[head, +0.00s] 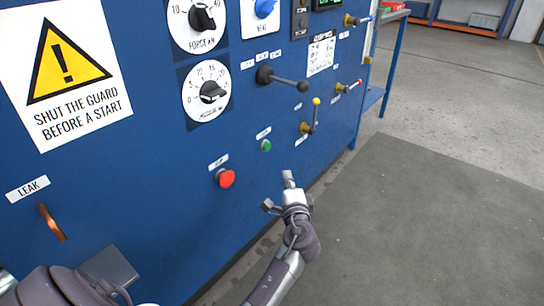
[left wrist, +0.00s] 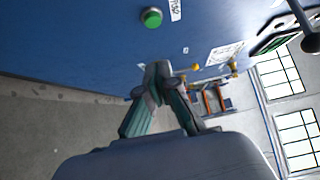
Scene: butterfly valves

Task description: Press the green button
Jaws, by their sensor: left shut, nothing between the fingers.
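The green button (head: 265,145) is a small round button on the blue panel, below a small white label. It also shows in the left wrist view (left wrist: 152,18), near the top edge, beyond and to the left of the fingertips. My left gripper (head: 288,179) is below and to the right of the button in the head view, apart from it. Its fingers are shut with nothing between them; the fingertips meet in the left wrist view (left wrist: 159,72). My right gripper is not in view.
A red button (head: 226,178) sits left of the green one. A yellow-tipped valve lever (head: 314,115) and a black lever (head: 284,80) stick out from the panel (head: 160,170) nearby. A copper handle (head: 52,222) is at lower left. Open floor (head: 430,220) lies to the right.

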